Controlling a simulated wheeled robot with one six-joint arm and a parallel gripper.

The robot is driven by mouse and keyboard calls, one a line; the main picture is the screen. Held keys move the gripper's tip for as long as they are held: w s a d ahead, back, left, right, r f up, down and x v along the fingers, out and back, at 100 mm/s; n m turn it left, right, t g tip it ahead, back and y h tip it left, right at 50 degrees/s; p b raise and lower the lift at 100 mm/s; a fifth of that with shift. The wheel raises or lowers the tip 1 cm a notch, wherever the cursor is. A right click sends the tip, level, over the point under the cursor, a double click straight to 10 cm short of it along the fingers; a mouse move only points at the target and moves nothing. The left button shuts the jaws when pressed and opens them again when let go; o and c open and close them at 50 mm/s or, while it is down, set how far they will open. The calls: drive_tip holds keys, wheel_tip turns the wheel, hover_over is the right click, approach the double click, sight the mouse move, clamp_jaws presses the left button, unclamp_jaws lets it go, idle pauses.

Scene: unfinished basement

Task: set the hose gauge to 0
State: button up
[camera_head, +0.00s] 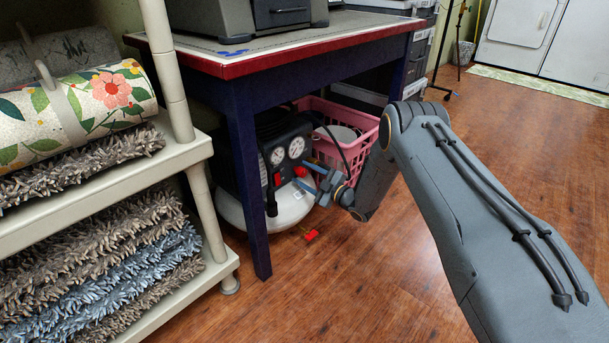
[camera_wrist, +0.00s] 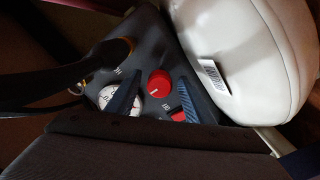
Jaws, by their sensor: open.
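The black compressor panel (camera_head: 268,139) has two round white gauges, a left one (camera_head: 277,156) and a right one (camera_head: 297,147). Their needles are too small to read. A red knob (camera_head: 300,171) sits below the right gauge. My gripper (camera_head: 312,180) is open beside the panel. In the wrist view, the fingers of my gripper (camera_wrist: 160,78) stand on either side of the red knob (camera_wrist: 159,83), with gaps showing; contact is not visible. A pale mark shows on the knob's face. One gauge (camera_wrist: 108,98) is partly hidden behind the left finger.
The compressor's white tank (camera_head: 290,208) is below the panel; its barcode label shows in the wrist view (camera_wrist: 213,77). A table leg (camera_head: 247,185) stands in front at left. A pink basket (camera_head: 357,150) is behind. A black hose (camera_wrist: 45,80) crosses near the panel.

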drive_tip(key=p+v, duration=0.3)
drive_tip(key=v, duration=0.4)
drive_tip(key=shift+s+d, duration=0.25)
drive_tip(key=shift+d, duration=0.1)
